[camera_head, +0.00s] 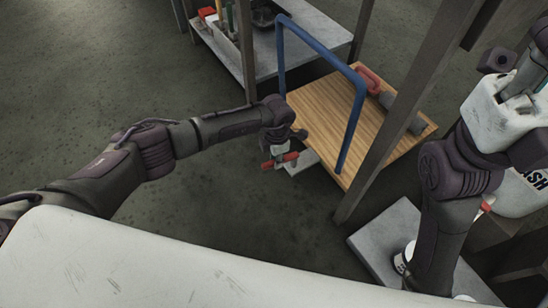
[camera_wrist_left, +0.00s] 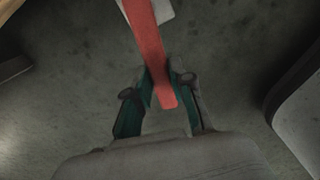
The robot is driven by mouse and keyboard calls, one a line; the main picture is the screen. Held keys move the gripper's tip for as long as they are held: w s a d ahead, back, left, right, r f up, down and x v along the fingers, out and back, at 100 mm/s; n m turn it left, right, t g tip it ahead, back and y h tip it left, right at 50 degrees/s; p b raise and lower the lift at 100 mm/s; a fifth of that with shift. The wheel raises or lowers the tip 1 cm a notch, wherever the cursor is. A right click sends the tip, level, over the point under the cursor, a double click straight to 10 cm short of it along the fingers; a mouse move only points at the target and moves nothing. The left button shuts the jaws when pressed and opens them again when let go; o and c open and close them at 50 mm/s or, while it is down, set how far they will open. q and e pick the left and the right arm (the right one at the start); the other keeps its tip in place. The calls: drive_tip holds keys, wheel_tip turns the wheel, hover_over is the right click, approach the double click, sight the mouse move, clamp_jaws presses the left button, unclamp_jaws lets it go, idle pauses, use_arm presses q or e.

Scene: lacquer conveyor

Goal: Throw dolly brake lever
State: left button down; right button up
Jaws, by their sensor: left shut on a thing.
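The dolly has a wooden deck (camera_head: 335,105) and a blue tube handle (camera_head: 320,46). The red brake lever (camera_head: 290,157) sticks out by a light grey plate (camera_head: 303,163) at the dolly's near left corner. My left gripper (camera_head: 279,157) is at this lever. In the left wrist view the red lever (camera_wrist_left: 150,50) runs down from the top edge, and its end lies between the teal-padded fingers of my left gripper (camera_wrist_left: 162,92), shut on it.
A dark upright post (camera_head: 385,130) stands close to the dolly's right. A grey-topped bench (camera_head: 290,52) with small items is behind it. A grey slab (camera_head: 375,240) and a white container (camera_head: 525,195) are at the right. The floor left of the dolly is clear.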

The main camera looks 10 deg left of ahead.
use_arm(q)
drive_tip(key=c, duration=1)
unclamp_jaws()
wheel_tip(320, 180, up, 12)
